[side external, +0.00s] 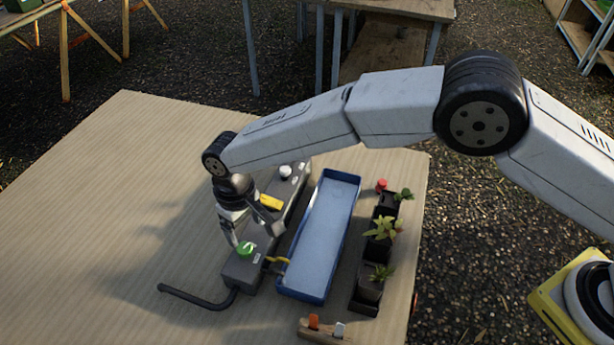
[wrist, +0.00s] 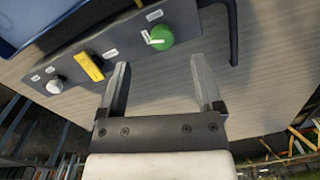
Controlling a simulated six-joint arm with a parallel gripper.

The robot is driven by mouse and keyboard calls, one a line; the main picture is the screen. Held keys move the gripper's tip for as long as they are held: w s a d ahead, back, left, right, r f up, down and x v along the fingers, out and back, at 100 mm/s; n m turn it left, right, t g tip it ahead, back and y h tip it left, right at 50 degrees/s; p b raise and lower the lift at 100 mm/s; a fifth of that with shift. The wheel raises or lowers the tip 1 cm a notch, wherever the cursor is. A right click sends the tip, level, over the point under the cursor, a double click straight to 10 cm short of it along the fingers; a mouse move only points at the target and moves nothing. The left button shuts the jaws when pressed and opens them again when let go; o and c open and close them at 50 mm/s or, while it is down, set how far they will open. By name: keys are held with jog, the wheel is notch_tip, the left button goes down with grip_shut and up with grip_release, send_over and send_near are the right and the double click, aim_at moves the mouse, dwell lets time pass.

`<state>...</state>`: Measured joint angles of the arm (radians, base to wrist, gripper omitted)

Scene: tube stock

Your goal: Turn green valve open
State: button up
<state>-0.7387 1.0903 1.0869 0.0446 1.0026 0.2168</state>
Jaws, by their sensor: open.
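The green valve (side external: 245,249) is a round knob on the near end of a long grey panel box (side external: 240,272) on the table. In the wrist view the green valve (wrist: 160,38) has a pale mark on it, near a small white label. My gripper (side external: 252,222) is above the panel, close to the green valve. In the wrist view my gripper (wrist: 160,75) has its two fingers spread apart with nothing between them. The green valve lies just beyond the fingertips, roughly between their lines. I see no contact with it.
The panel also carries a yellow handle (side external: 271,202) and a white knob (side external: 286,171). A blue tray (side external: 321,235) lies right of the panel, with potted plants (side external: 383,228) beyond. A black pipe (side external: 196,299) leaves the panel's near end. The table's left side is clear.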

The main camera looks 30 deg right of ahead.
aim_at(244, 248)
jog(key=shift+w+a+f+n+t, duration=0.3)
jog(key=shift+w+a+n, duration=0.3)
jog(key=shift+w+n, duration=0.1)
jog(key=shift+f, duration=3.9)
jog(key=shift+s, duration=0.1)
grip_shut()
